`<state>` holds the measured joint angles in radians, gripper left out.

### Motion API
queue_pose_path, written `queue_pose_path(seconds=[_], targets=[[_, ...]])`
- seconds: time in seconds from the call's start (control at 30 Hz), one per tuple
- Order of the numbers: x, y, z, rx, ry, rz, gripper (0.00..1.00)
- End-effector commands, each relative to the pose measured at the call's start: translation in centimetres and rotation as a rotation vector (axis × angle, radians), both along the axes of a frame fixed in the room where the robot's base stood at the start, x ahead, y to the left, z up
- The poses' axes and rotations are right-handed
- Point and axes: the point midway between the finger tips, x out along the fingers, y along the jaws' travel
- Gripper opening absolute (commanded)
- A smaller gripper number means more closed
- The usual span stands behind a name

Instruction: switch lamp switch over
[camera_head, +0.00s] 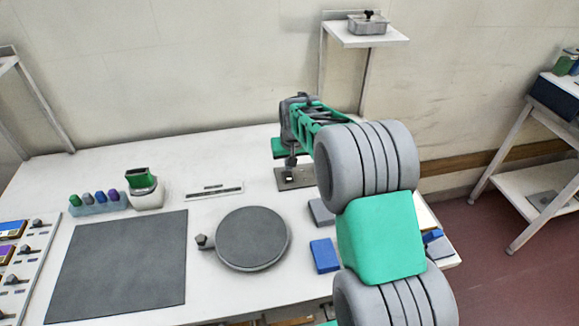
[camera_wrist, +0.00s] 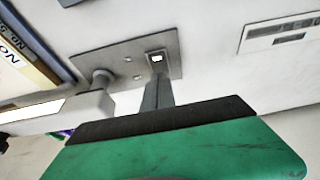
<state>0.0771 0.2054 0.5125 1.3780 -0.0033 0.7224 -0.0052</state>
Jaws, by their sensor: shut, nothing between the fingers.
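The lamp switch is probably the small fitting with a white square (camera_wrist: 157,58) on a dull grey metal plate (camera_wrist: 115,60) in the wrist view. In the head view the plate (camera_head: 305,183) lies on the table, partly hidden by my gripper. My gripper (camera_head: 291,170) points down over the plate. In the wrist view its narrow grey fingers (camera_wrist: 157,80) are shut and empty, with the tips right beside the white square. I cannot tell whether they touch it or which way the switch is set.
A short grey post (camera_wrist: 102,78) stands on the plate. On the white table are a slotted strip (camera_head: 214,190), a round grey turntable (camera_head: 252,239), a dark mat (camera_head: 118,265), a blue block (camera_head: 324,256) and a green-topped device (camera_head: 143,188). A shelf (camera_head: 365,38) stands behind.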

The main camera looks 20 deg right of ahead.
Motion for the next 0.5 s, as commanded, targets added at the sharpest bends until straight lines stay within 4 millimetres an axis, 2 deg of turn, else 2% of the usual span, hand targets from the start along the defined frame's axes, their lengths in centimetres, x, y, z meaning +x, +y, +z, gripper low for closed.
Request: queue_pose_path(seconds=[0.03, 0.1, 0.4, 0.5], targets=[[0.0, 0.1, 2.1, -0.001, -0.003, 0.001, 0.0], [-0.8, 0.1, 2.8, -0.001, -0.005, 0.001, 0.0], [-4.0, 0.2, 8.6, 0.0, -0.002, -0.001, 0.0], [-4.5, 0.3, 9.6, 0.0, 0.0, -0.001, 0.0]])
